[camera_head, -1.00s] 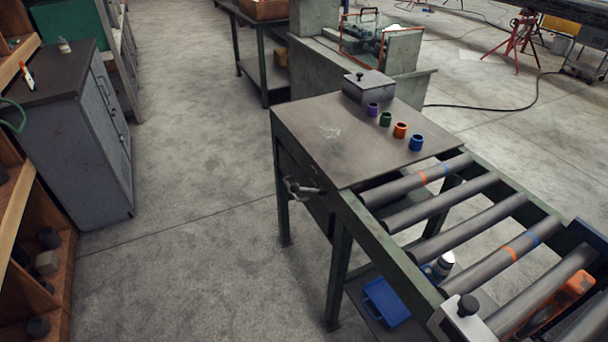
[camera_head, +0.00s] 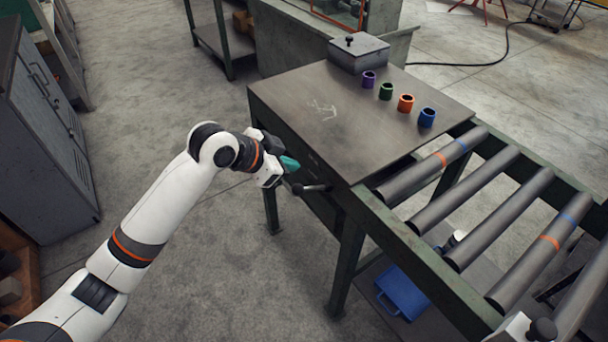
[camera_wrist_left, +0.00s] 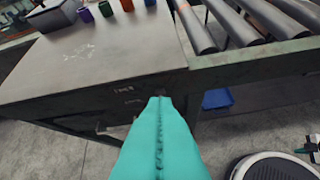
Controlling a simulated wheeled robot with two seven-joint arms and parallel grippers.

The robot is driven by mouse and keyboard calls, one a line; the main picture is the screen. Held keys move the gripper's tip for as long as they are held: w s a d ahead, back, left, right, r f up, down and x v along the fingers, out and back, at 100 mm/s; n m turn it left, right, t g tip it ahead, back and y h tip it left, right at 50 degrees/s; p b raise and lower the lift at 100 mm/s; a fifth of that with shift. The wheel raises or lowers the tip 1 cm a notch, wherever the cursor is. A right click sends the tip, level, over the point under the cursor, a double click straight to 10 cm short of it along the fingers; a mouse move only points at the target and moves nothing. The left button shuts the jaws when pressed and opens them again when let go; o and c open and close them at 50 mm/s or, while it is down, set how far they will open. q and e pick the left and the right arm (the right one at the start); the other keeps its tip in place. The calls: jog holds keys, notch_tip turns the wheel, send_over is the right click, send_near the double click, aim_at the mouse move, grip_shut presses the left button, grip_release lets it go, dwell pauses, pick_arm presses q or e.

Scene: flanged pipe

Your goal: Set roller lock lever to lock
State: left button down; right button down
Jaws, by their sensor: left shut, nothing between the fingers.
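The roller lock lever (camera_head: 310,188) is a dark metal handle with a rounded end on the side of the table, below its top. In the head view it points left, with its mount at the right. My left gripper (camera_head: 289,164) has teal fingers, shut and empty, just above and left of the lever, seemingly apart from it. In the left wrist view the shut fingers (camera_wrist_left: 160,125) point at the table's side, where small dark labels (camera_wrist_left: 123,90) show, too small to read surely. The fingers hide much of the lever there. My right gripper is out of view.
The table top (camera_head: 300,110) carries a grey lidded box (camera_head: 358,53) and several coloured rings. Rollers (camera_head: 432,178) in a green frame adjoin it at the right. A grey cabinet (camera_head: 45,130) stands left; the floor between is clear.

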pick_arm(q)
jog(key=p, duration=0.1)
send_over(306, 190)
jog(key=d, duration=0.2)
notch_tip(306, 190, down, 6)
jog(key=f, duration=0.1)
jog(key=a+f, duration=0.1)
jog(key=a+f+p, duration=0.1)
jog(key=f, duration=0.1)
jog(key=shift+f, duration=0.1)
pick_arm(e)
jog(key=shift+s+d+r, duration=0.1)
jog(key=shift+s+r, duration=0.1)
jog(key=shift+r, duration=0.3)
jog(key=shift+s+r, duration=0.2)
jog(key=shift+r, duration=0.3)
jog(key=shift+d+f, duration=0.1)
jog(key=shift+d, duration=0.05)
